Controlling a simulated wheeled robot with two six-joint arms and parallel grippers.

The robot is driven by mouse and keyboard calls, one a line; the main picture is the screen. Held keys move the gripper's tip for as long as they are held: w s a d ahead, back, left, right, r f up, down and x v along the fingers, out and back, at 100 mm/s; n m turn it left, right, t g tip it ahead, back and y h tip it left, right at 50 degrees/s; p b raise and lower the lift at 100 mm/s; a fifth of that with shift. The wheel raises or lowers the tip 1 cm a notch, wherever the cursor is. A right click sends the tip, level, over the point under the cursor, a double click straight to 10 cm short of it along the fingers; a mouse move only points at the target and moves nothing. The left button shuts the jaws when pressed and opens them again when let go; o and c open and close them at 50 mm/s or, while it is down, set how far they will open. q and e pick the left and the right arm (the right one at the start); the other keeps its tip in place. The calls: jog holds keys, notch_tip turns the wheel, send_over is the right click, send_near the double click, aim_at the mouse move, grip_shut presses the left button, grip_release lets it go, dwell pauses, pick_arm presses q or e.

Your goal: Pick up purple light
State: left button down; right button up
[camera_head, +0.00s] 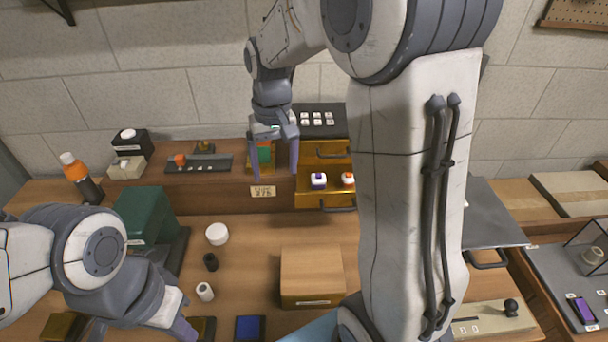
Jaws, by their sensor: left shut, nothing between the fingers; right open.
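A small white light with a purple top (318,180) sits in the open yellow drawer (310,201) at the back middle. A similar white light with an orange top (347,179) sits just right of it. My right gripper (275,172) hangs with its fingers pointing down, to the left of the purple light in the picture and apart from it. It is open, with nothing held. My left gripper (187,331) is at the lower left, shut and empty, far from the drawer. My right arm covers the area right of the drawer.
A wooden box (311,277) stands mid-table, with a white round piece (217,234) and small cylinders to its left. A green box (146,217) stands behind my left arm. A bottle (80,178) is at far left. A purple device (583,310) lies at far right.

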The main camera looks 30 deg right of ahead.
jog(key=w+d+f+m, duration=0.2)
jog(key=w+d+m, duration=0.15)
jog(key=d, duration=0.85)
send_over(319, 176)
jog(key=f, duration=0.2)
jog(key=a+f, duration=0.1)
jog(key=f, duration=0.1)
jog(key=shift+s, duration=0.1)
jog(key=f, duration=0.1)
jog(key=f+p, duration=0.1)
jog(key=f, duration=0.1)
jog(key=d+f+p, duration=0.1)
jog(key=f, duration=0.1)
jog(key=shift+f, duration=0.6)
grip_shut()
jog(key=shift+r, duration=0.1)
